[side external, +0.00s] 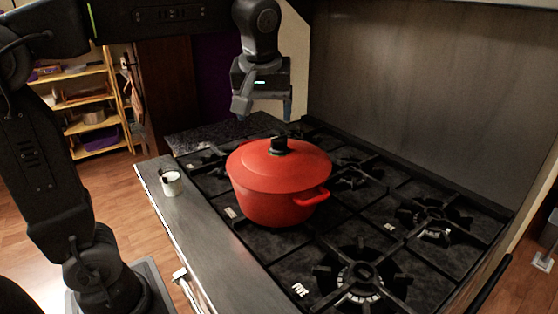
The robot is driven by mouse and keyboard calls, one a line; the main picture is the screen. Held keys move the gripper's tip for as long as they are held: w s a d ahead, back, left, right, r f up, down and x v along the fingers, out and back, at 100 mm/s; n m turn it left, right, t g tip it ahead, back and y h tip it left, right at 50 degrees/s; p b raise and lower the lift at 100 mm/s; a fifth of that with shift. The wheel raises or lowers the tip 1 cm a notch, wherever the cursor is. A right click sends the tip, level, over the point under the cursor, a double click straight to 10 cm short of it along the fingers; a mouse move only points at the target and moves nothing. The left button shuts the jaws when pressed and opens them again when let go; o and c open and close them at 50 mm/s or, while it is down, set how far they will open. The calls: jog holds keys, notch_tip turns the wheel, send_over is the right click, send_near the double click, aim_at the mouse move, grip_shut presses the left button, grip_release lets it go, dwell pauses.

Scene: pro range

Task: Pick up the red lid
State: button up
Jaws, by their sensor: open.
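The red lid (262,163) sits on top of the red pot (275,207), which stands on the stove (386,258). The lid has a black knob (279,145) at its centre. My gripper (263,108) is open and empty, above and a little behind the knob in the side view. Its fingers point down and are apart from the knob. The pot's handle (312,197) shows at the right; the pot's far side is hidden.
A small white cup (172,183) stands on the metal counter edge (205,252) left of the pot. Black burner grates (432,218) surround the pot. A tall grey panel (420,95) rises behind the stove. The air above the lid is clear.

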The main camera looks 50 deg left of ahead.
jog(key=w+a+r+n+g+y, duration=0.1)
jog(key=w+a+n+g+y, duration=0.1)
jog(key=w+n, duration=0.5)
send_over(279, 137)
jog(key=d, duration=0.2)
notch_tip(279, 137, down, 7)
jog(key=shift+a+r, duration=0.1)
jog(key=shift+a, duration=0.05)
jog(key=shift+d+x, duration=0.2)
jog(key=shift+x, duration=2.8)
